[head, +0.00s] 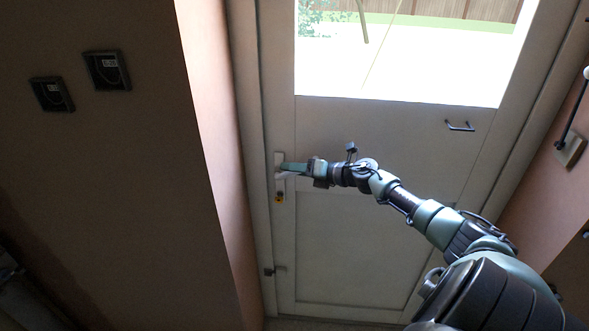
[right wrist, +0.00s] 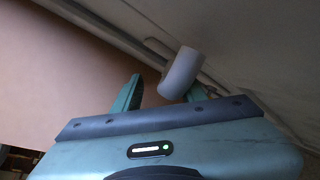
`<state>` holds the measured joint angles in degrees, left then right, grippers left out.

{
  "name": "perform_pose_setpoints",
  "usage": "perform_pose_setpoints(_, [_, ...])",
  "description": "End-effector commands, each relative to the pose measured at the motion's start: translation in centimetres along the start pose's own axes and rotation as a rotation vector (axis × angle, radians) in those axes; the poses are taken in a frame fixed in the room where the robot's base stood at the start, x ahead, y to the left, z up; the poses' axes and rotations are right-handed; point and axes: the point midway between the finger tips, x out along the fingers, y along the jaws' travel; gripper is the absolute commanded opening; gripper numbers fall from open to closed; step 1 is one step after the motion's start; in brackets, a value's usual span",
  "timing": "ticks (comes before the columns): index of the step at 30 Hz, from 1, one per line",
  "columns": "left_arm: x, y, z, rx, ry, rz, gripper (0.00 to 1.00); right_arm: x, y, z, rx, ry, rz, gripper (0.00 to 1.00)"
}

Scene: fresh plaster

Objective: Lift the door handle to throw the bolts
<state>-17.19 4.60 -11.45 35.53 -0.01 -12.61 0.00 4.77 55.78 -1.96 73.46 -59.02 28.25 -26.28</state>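The white door (head: 385,150) appears closed in its frame, with a glazed upper part. Its lock plate (head: 278,158) is on the left side of the door. My right gripper (head: 287,168) is at this plate and hides most of the handle in the head view. In the right wrist view the handle (right wrist: 181,72) shows as a pale, rounded bar end, close to the right-hand finger and overlapping it. The two fingers of my right gripper (right wrist: 160,95) stand apart. I cannot tell whether they touch the handle. My left gripper is not in view.
A small dark fitting (head: 274,270) is low on the door's left side, and a dark pull (head: 460,126) is at upper right. The wall corner (head: 215,150) stands close left of the door.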

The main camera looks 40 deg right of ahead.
Motion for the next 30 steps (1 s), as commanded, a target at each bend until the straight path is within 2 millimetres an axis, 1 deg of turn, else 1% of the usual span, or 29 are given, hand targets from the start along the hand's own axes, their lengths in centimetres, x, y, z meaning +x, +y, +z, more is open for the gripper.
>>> perform_pose_setpoints(6, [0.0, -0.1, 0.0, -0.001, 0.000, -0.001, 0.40, -0.1, 0.1, 0.2, -0.001, -0.004, 0.001, 0.40])
perform_pose_setpoints(10, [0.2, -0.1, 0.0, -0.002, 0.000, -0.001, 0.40, -0.8, -0.1, 0.1, 0.000, -0.002, 0.000, 0.40])
perform_pose_setpoints(15, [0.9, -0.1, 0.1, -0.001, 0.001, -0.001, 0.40, -2.8, -0.1, -0.1, -0.004, 0.002, -0.001, 0.40])
perform_pose_setpoints(24, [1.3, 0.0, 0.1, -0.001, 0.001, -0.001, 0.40, -6.5, -0.1, 0.0, 0.000, 0.000, -0.001, 0.40])
perform_pose_setpoints(30, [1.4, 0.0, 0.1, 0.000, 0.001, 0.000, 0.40, -7.6, -0.1, 0.1, 0.000, -0.001, 0.000, 0.40])
